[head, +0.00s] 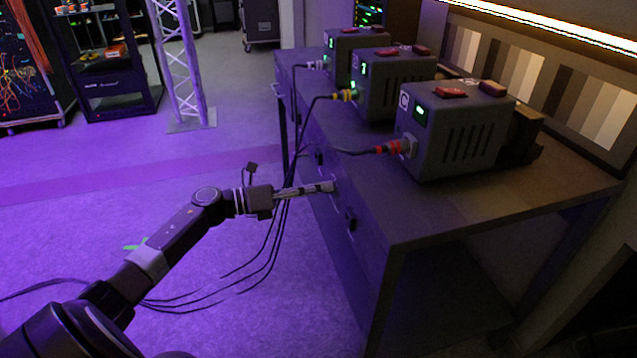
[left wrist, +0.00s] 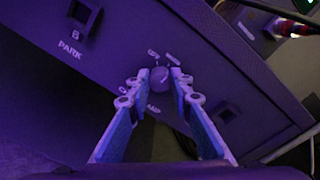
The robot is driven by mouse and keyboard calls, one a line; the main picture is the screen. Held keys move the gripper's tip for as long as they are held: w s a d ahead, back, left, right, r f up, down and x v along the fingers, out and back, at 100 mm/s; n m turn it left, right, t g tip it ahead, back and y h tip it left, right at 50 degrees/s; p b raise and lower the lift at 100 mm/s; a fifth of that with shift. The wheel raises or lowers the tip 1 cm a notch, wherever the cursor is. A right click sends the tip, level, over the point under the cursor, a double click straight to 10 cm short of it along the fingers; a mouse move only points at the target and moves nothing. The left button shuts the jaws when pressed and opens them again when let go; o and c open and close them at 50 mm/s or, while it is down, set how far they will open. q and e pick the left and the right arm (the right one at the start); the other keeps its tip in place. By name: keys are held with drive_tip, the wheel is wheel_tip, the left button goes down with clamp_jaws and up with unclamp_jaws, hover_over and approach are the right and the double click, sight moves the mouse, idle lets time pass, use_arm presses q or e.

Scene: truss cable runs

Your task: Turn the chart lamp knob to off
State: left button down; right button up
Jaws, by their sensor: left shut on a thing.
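The chart lamp knob (left wrist: 160,78) is a small round grey knob on the front panel of the dark bench, in the left wrist view. Small pale marks surround it, and a partly covered label below reads like "AMP". My left gripper (left wrist: 160,74) has its fingertips on either side of the knob and is shut on it. Which mark the knob points to is too small to tell. In the head view my left gripper (head: 331,187) reaches the bench front from the left, and the knob is hidden there. My right gripper is not in view.
Several camera-control boxes, one marked C (head: 455,130), stand on the bench (head: 400,215). Dark cables (head: 276,235) hang close by my left gripper. The floor at left is mostly clear.

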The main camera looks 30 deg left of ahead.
use_arm(q)
drive_tip(key=shift+w+a+n+h+p, duration=0.15)
drive_tip(key=shift+n+p, duration=1.05)
drive_tip(key=shift+n, duration=1.55)
drive_tip(key=shift+s+n+h+p, duration=0.15)
drive_tip(key=shift+n+p, duration=1)
drive_tip(key=shift+n, duration=1.6)
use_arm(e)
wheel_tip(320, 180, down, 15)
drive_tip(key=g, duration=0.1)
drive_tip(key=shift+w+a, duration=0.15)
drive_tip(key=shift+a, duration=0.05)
use_arm(q)
drive_tip(key=shift+w, duration=0.1)
drive_tip(key=c, duration=1.7)
unclamp_jaws()
drive_tip(key=shift+f, duration=0.1)
drive_tip(key=v, duration=1.2)
